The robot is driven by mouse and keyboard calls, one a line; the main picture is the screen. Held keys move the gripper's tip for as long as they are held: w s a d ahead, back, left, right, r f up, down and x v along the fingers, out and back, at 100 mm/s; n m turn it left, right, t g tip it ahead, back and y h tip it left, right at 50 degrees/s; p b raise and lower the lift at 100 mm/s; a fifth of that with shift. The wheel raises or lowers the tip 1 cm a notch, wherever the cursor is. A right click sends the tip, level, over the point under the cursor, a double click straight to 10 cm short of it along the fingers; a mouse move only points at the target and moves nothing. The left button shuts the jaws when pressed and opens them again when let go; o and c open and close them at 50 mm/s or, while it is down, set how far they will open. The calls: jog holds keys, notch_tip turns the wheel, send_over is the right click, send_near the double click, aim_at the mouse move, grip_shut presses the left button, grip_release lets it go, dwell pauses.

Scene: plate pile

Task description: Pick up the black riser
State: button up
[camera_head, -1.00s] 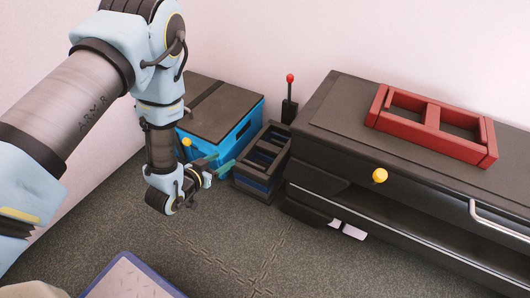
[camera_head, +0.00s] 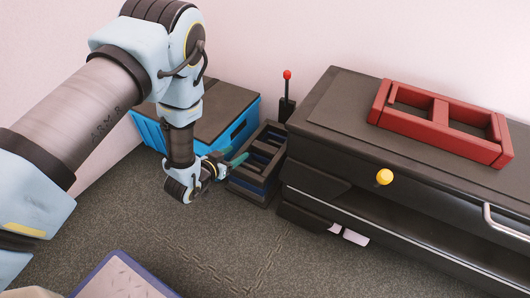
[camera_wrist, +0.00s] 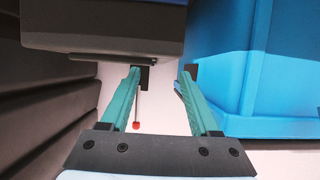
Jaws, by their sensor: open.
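The black riser (camera_head: 264,147), an open frame with crossbars, lies on a dark blue riser (camera_head: 254,186) on the floor, between a blue bin and the dark cabinet. In the wrist view, which looks upside down, the black riser (camera_wrist: 100,42) fills the upper left, with dark blue above it. My gripper (camera_head: 237,160) is open and empty, with its green fingers reaching over the near left side of the black riser. In the wrist view, my gripper (camera_wrist: 163,75) has one fingertip close to the riser's edge and the other by the blue bin. I cannot tell whether it touches.
The blue bin (camera_head: 238,130) with a dark lid stands close on the left. The dark cabinet (camera_head: 318,140) stands close on the right and carries a red riser (camera_head: 440,121). A red-tipped lever (camera_head: 287,95) rises behind. Open floor (camera_head: 225,250) lies in front.

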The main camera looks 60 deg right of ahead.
aim_at(244, 147)
jog(key=b+x, duration=0.1)
jog(key=x, duration=0.1)
jog(key=b+x, duration=0.1)
jog(key=x, duration=0.1)
jog(key=shift+w+a+f, duration=0.15)
jog(key=shift+w+f, duration=0.1)
jog(key=shift+d, duration=0.35)
grip_shut()
dwell(0.9)
